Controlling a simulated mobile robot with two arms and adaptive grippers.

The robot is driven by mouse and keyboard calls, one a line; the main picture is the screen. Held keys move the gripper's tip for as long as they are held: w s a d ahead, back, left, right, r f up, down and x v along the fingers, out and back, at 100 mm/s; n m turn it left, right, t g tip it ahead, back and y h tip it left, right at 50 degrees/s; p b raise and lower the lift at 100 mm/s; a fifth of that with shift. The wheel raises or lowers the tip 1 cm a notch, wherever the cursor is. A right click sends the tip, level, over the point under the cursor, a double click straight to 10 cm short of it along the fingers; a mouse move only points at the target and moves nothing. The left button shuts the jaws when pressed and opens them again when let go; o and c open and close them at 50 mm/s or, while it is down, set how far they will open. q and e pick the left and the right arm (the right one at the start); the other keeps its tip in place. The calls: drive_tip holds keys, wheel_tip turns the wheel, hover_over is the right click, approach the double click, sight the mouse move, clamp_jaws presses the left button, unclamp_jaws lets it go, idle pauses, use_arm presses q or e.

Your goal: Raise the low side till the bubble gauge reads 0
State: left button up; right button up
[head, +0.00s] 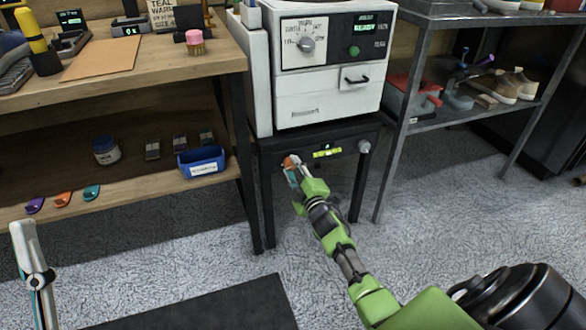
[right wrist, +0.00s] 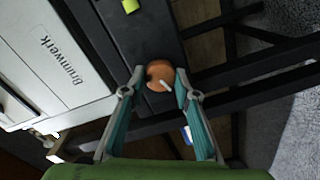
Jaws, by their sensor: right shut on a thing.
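A washer-like white machine (head: 326,60) stands on a black stand (head: 300,142). The yellow-green bubble gauge (head: 327,153) is on the stand's front; its reading is too small to tell. A copper-orange knob (right wrist: 160,76) with a white mark is at the stand's left front corner. My right gripper (head: 291,170) is shut on this knob; its two teal-padded fingers flank it in the right wrist view (right wrist: 159,85). A grey knob (head: 364,146) is at the stand's right front corner, untouched. Part of my left gripper (head: 34,272) shows at the lower left, away from the stand.
A wooden workbench (head: 190,62) stands to the left, with a blue bin (head: 201,160) on its lower shelf. A metal rack (head: 424,122) with shoes (head: 508,86) stands close on the right. A dark mat (head: 220,308) lies on the open grey floor.

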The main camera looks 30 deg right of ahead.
drive_tip(key=o, duration=1.1)
drive_tip(key=v, duration=1.2)
